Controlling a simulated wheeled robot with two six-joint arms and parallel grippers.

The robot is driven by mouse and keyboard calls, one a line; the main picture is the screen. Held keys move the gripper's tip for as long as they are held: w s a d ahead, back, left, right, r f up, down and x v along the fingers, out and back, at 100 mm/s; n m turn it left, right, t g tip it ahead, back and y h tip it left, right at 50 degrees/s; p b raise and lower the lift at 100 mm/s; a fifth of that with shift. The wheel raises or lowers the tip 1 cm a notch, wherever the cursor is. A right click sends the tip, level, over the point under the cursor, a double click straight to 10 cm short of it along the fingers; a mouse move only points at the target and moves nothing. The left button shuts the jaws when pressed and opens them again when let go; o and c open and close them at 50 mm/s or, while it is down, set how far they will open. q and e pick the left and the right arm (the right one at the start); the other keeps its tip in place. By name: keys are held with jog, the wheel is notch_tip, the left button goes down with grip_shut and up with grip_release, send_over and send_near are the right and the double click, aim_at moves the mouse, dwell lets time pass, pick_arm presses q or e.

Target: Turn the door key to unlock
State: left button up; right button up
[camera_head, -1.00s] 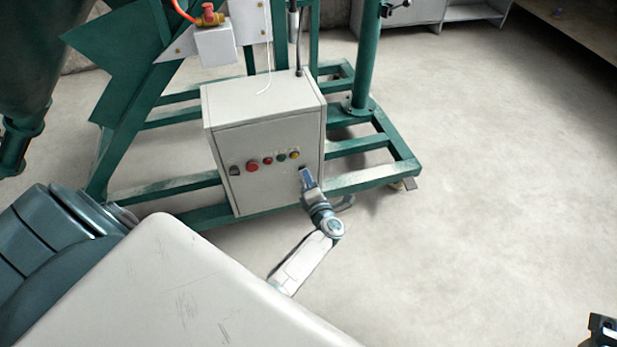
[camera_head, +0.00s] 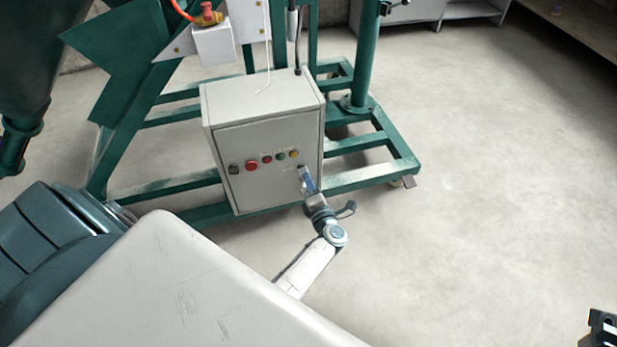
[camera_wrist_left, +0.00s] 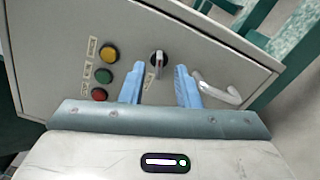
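The grey control cabinet (camera_head: 268,185) has a closed front door. In the left wrist view, a dark round lock with a pale upright key or knob (camera_wrist_left: 159,61) shows on the door (camera_wrist_left: 60,50). My left gripper (camera_head: 307,180) is at the right side of the door in the head view. Its two blue fingers (camera_wrist_left: 160,85) are apart, with the key showing in the gap between and beyond their tips. I cannot tell whether they touch it. My right gripper (camera_head: 603,324) shows only as a dark part at the lower right edge.
Several round buttons, including a red one (camera_head: 251,165), sit left of the lock in the head view. A pale curved handle (camera_wrist_left: 216,89) is right of the fingers in the wrist view. The green frame (camera_head: 395,150) surrounds the cabinet. Floor to the right is clear.

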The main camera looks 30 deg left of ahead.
pick_arm(q)
jog(key=v, duration=0.8)
jog(key=shift+d, duration=0.1)
